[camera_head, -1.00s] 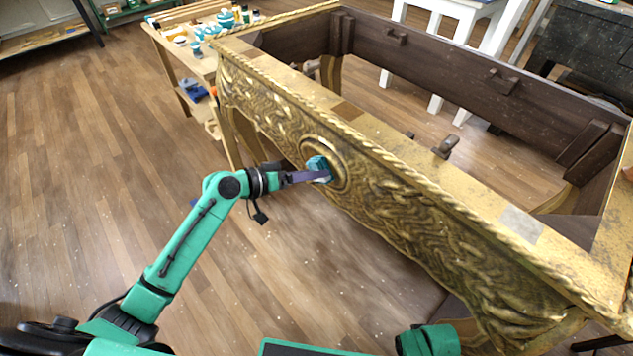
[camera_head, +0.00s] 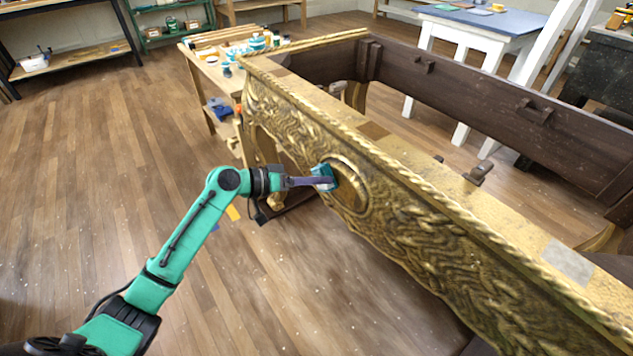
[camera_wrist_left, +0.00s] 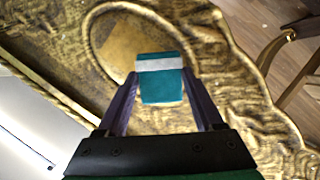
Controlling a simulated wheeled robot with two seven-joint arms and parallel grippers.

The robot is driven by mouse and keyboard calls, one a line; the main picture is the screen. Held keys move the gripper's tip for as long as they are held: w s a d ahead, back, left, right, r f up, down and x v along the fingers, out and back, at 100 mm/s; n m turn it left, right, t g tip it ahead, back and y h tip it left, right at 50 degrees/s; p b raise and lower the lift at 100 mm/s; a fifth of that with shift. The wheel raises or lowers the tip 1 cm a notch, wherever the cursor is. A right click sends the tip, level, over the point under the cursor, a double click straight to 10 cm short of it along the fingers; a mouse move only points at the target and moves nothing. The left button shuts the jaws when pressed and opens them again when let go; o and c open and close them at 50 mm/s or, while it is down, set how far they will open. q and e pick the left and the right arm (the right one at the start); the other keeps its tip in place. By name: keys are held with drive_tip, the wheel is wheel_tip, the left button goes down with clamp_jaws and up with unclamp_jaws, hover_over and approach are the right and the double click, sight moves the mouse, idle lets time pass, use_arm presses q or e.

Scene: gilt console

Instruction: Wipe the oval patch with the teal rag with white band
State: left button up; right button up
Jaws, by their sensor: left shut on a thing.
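The oval patch (camera_head: 350,189) is a smooth, brownish-gold field inside a raised oval frame on the console's carved front panel. It also shows in the left wrist view (camera_wrist_left: 125,48), partly hidden by the rag. The teal rag with white band (camera_head: 323,177) is folded into a small pad. In the left wrist view the rag (camera_wrist_left: 162,85) sits between my fingers, over the lower right of the oval. My left gripper (camera_head: 316,181) is shut on the rag. I cannot tell whether the rag touches the patch. My right gripper is not in view.
The gilt console (camera_head: 440,235) is an open frame with dark inner rails (camera_head: 500,105). A wooden bench (camera_head: 210,68) with pots and bottles stands behind its left end. A white table (camera_head: 480,30) is at the back right. Wooden floor at left is clear.

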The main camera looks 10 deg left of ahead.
use_arm(q)
drive_tip(key=shift+s+a+p, duration=0.2)
drive_tip(key=shift+s+a, duration=0.75)
drive_tip(key=shift+s, duration=0.2)
drive_tip(key=shift+s+a+p, duration=0.2)
drive_tip(key=shift+s+a, duration=0.7)
drive_tip(key=shift+s, duration=0.2)
drive_tip(key=shift+s+a, duration=0.95)
drive_tip(key=shift+s, duration=0.2)
